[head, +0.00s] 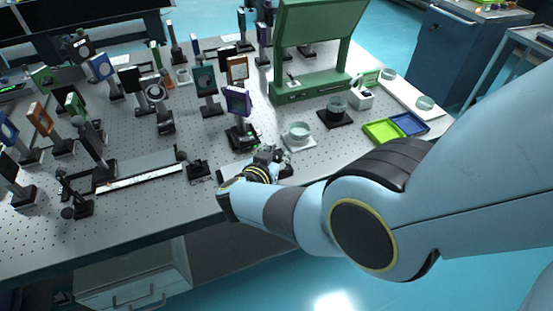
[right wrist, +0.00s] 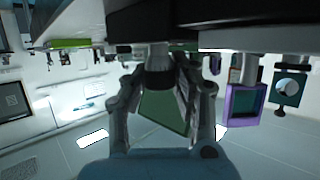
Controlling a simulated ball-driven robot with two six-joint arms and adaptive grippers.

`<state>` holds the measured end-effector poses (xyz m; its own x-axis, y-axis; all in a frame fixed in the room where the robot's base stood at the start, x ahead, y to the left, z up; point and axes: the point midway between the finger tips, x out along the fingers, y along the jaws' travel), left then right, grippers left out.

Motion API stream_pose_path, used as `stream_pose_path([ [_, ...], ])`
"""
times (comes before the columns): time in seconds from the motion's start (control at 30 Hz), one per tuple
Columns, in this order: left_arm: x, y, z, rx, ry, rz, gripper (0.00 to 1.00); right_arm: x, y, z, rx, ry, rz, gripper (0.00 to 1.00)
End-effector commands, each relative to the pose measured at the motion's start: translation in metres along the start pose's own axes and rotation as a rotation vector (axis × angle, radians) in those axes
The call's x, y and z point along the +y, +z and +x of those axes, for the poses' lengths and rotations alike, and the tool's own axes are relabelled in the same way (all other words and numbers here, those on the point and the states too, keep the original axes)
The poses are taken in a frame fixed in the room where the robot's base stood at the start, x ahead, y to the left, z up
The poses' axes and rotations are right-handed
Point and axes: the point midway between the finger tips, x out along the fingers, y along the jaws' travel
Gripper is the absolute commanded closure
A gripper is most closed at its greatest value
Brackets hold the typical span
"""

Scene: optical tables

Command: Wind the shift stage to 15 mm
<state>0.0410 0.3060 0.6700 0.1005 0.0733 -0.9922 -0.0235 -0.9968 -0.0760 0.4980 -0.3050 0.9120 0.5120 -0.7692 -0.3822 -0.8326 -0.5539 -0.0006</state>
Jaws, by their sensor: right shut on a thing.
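The shaft joins a dark block (right wrist: 125,20) at the top of that view, seemingly the stage's body. I cannot read any scale or the stage's position. My left gripper is not in view.
A purple-framed optic (head: 238,101) stands just behind the gripper. A pale round dish (head: 299,130) sits to its right, with green (head: 382,131) and blue (head: 409,124) trays farther right. A long rail (head: 140,178) and many posts fill the left.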

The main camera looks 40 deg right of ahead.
Motion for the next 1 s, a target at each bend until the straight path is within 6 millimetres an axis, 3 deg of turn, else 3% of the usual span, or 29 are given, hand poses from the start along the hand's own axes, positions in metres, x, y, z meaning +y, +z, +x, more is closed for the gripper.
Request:
stream_pose_path([
  [0.1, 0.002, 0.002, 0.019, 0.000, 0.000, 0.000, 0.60, -0.002, 0.005, 0.002, 0.000, 0.094, 0.039, 1.00],
  [0.5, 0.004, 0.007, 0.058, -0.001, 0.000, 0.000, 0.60, -0.001, 0.004, 0.001, 0.000, 0.333, 0.138, 1.00],
  [1.0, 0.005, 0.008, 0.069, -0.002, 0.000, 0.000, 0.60, 0.001, 0.002, -0.001, -0.003, 0.407, 0.165, 1.00],
])
